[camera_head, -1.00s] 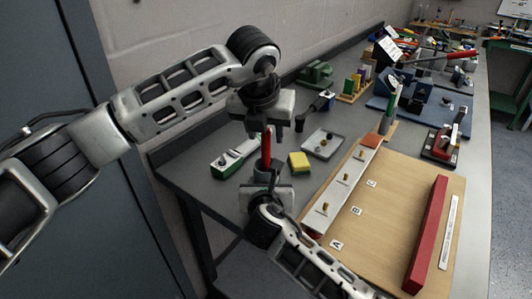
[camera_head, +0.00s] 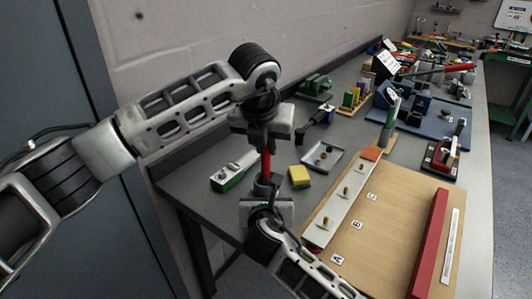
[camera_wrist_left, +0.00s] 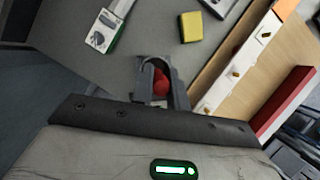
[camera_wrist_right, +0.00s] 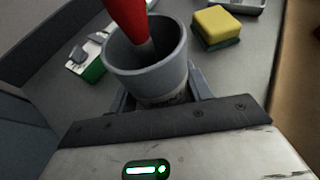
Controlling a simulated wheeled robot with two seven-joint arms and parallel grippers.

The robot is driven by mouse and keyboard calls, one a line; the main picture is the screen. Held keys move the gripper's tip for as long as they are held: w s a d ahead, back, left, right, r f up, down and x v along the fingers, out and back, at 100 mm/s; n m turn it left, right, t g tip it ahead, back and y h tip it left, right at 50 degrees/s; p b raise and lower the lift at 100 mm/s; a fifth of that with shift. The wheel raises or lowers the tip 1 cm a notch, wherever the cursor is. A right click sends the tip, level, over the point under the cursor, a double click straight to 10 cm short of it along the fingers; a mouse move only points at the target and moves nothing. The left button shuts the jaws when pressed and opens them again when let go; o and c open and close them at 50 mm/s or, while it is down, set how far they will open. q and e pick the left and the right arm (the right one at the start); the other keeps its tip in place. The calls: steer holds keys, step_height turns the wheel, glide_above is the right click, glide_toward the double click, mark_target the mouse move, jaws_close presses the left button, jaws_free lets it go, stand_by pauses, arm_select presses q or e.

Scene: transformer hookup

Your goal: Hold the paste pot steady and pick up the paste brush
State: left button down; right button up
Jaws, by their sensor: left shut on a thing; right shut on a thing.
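The paste pot (camera_head: 262,189) is a grey cup near the table's front left edge. My right gripper (camera_head: 266,203) is shut on it from the front; the pot's open mouth (camera_wrist_right: 128,67) shows in the right wrist view. The paste brush (camera_head: 265,165) has a red handle and stands in the pot, its lower end inside. In the left wrist view its red handle end (camera_wrist_left: 160,82) sits between my left fingers. My left gripper (camera_head: 266,146) is above the pot, shut on the upper handle. The bristles are hidden in the pot.
A white and green box (camera_head: 234,171) lies left of the pot. A yellow sponge (camera_head: 299,175) and a grey tray (camera_head: 334,165) are to the right. A wooden board (camera_head: 390,210) with a red bar (camera_head: 430,243) fills the right side.

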arm_select(q)
step_height(320, 180, up, 9)
steer(key=shift+f, duration=0.1)
arm_select(e)
steer(key=o, duration=1.2)
steer(key=shift+c, duration=0.2)
